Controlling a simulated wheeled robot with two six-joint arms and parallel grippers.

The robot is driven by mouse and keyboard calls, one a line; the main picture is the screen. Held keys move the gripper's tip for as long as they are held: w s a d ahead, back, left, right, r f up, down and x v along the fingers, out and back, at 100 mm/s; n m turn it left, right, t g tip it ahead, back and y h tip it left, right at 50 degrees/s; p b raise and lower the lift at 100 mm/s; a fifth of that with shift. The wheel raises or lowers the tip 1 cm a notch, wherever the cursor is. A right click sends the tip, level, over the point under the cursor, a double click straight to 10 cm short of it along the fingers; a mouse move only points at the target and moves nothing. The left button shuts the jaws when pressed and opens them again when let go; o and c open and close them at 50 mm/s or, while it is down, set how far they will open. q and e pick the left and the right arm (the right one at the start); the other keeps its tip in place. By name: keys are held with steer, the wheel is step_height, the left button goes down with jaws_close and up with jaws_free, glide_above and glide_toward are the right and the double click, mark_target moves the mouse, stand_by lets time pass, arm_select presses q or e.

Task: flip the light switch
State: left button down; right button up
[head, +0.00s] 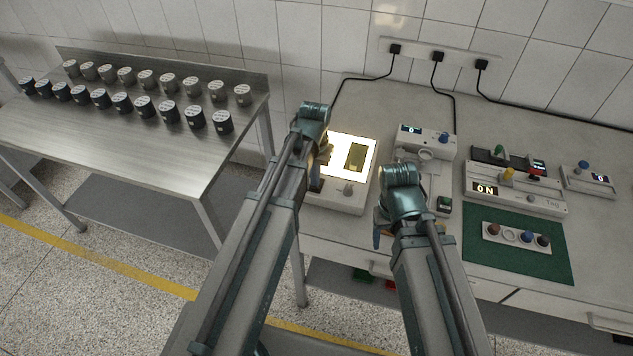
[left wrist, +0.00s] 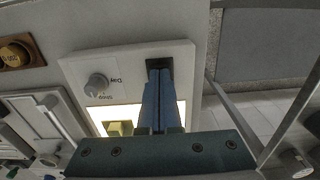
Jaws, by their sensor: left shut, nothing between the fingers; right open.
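A white light box (head: 335,200) stands on the workbench, with a brightly lit panel (head: 338,147), a yellowish block on the panel and a grey knob (head: 348,190) on its front. In the left wrist view the box (left wrist: 130,62) has a dark square switch (left wrist: 153,63) at its corner, partly hidden by my fingers. My left gripper (left wrist: 160,72) is shut and empty, its blue fingertips at the switch; I cannot tell whether they touch it. My right gripper (head: 380,238) is open and empty, near the bench's front edge, right of the light box.
Right of the light box stand a white device with a display (head: 425,140), an "ON" device (head: 515,188) and a green mat (head: 520,265). A steel table (head: 130,150) with several dark and grey jars is at left. Cables run to wall sockets (head: 437,57).

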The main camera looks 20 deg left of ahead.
arm_select(q)
steer(key=shift+f, duration=0.2)
steer(key=shift+r, duration=0.2)
step_height(320, 180, up, 7)
steer(key=p, duration=0.7)
steer(key=shift+f, duration=0.1)
steer(key=s+d+m+y+b, duration=0.1)
steer(key=s+d+m, duration=0.2)
steer(key=s+d, duration=0.7)
steer(key=s, duration=0.4)
steer(key=shift+s+d+f, duration=0.2)
steer(key=shift+d+f, duration=0.05)
steer(key=shift+f, duration=0.15)
